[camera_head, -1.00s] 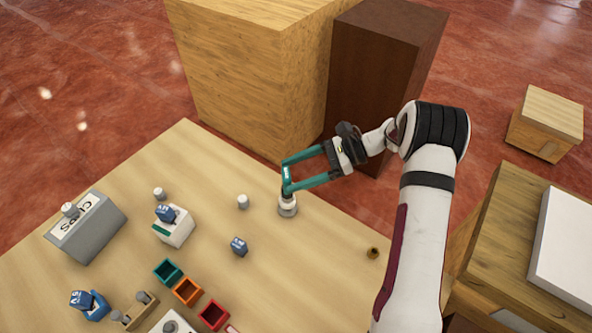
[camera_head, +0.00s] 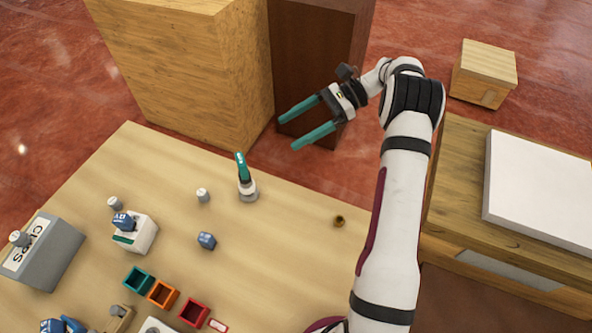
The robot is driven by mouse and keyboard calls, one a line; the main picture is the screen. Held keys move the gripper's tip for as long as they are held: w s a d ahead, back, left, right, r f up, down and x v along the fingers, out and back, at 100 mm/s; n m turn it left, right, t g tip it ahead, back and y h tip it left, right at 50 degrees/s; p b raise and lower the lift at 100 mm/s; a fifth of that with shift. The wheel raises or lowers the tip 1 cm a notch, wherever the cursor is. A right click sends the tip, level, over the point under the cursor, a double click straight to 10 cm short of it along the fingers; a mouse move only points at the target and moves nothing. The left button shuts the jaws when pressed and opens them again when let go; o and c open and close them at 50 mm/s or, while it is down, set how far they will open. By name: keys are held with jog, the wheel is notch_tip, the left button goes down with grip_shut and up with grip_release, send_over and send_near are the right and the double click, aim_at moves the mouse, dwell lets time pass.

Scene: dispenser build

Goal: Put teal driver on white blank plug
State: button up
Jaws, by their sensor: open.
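The teal driver (camera_head: 241,166) stands nearly upright, its lower end in or on a round white-grey piece (camera_head: 248,192) near the table's far edge. I cannot tell whether that piece is a holder or a plug. A small white plug-like cylinder (camera_head: 203,195) stands to its left on the table; similar ones are farther left, one near the blue-topped white box (camera_head: 115,203) and one on the grey box (camera_head: 18,238). My gripper (camera_head: 290,132) is open and empty, with teal fingers, above and to the right of the driver and apart from it.
A blue block (camera_head: 207,240) and a small brown ring (camera_head: 339,221) lie on the table. Teal (camera_head: 138,281), orange (camera_head: 162,294) and red (camera_head: 193,312) bins stand in front. A grey box labelled CLIPS (camera_head: 48,258) is at left. Tall wooden (camera_head: 185,75) and dark brown (camera_head: 312,65) blocks stand behind.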

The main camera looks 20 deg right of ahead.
jog(key=s+a+r+n+g+h, duration=0.2)
jog(key=s+a+r+n+h, duration=0.5)
jog(key=s+a, duration=0.4)
jog(key=s+f+n+t+h, duration=0.1)
jog(key=s+n+h, duration=0.3)
jog(key=s, duration=1.5)
jog(key=shift+s+a+f+n+t+h, duration=0.15)
jog(key=shift+a+f+n+t+h, duration=0.2)
jog(key=shift+f+n, duration=0.4)
